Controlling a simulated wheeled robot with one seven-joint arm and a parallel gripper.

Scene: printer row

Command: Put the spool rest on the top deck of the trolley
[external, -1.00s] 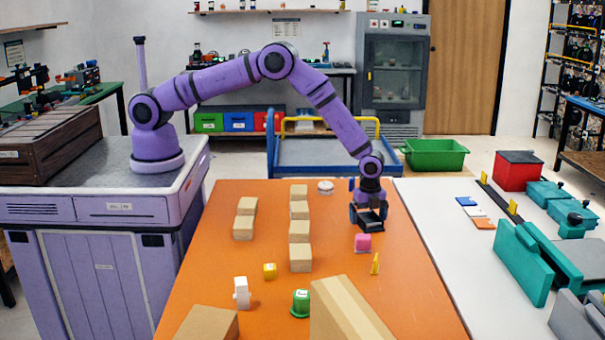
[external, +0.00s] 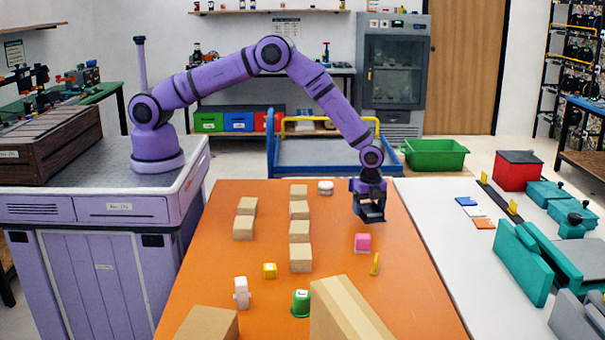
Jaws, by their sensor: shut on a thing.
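My gripper (external: 371,212) hangs pointing down over the far right part of the orange table. It is shut on a small dark thing at its fingertips, which I take to be the spool rest (external: 372,215). Its shape is hard to make out, as the fingers partly cover it. The blue trolley (external: 272,158) stands on the floor beyond the table's far edge, with a yellow handle at its back. Its grey-blue top deck (external: 320,155) looks bare where it shows; my arm crosses in front of its right part.
On the orange table (external: 205,255) are several tan blocks (external: 300,230), a pink block (external: 362,242), a yellow wedge (external: 375,264), a yellow cube (external: 270,270), a green cup (external: 300,303), a white piece (external: 241,292) and a white round thing (external: 325,187). A green bin (external: 435,155) is right of the trolley.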

